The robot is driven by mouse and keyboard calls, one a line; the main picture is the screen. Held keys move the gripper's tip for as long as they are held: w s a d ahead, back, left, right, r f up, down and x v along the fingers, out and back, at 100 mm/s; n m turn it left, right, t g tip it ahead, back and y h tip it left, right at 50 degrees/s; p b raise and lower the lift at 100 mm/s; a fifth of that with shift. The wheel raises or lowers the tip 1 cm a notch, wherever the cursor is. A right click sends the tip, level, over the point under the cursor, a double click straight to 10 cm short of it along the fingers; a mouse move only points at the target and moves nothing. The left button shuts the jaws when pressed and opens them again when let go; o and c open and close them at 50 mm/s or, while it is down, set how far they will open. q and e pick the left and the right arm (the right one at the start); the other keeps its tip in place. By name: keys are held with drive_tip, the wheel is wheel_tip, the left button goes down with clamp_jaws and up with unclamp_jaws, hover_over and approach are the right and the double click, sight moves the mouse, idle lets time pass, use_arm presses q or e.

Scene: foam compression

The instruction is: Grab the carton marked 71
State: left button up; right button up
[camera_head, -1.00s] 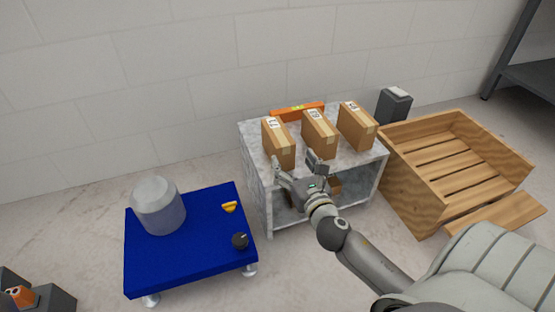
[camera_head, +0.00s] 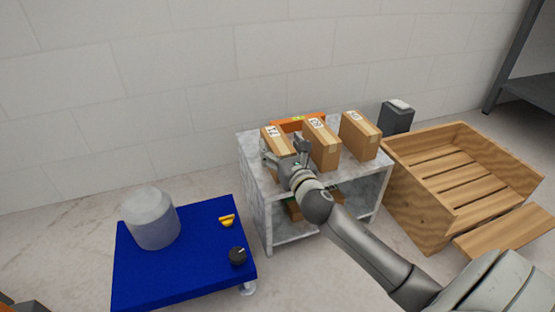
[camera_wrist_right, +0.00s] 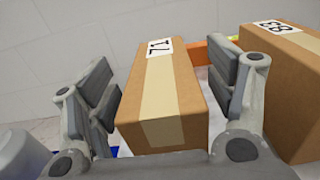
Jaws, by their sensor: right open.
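The carton marked 71 (camera_head: 275,139) is a brown box with a tape strip and a white label. It stands at the left on the grey shelf unit's top (camera_head: 249,143), and shows large in the right wrist view (camera_wrist_right: 160,95). My right gripper (camera_head: 284,155) is open, with its fingers on either side of this carton. In the wrist view (camera_wrist_right: 165,95) a gap shows between the left finger and the carton; the right finger is close to its right side, and I cannot tell if it touches. My left gripper is not in view.
The carton marked 83 (camera_head: 322,146) stands just right of the right finger. A third carton (camera_head: 361,136) is further right. An orange level (camera_head: 287,125) lies behind them. A wooden crate (camera_head: 420,205) is at the right, a blue cart (camera_head: 180,265) at the left.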

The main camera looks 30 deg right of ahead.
drive_tip(key=shift+x, duration=0.8)
drive_tip(key=shift+s, duration=0.1)
drive_tip(key=c, duration=1.2)
drive_tip(key=shift+c, duration=0.9)
drive_tip(key=shift+r, duration=0.1)
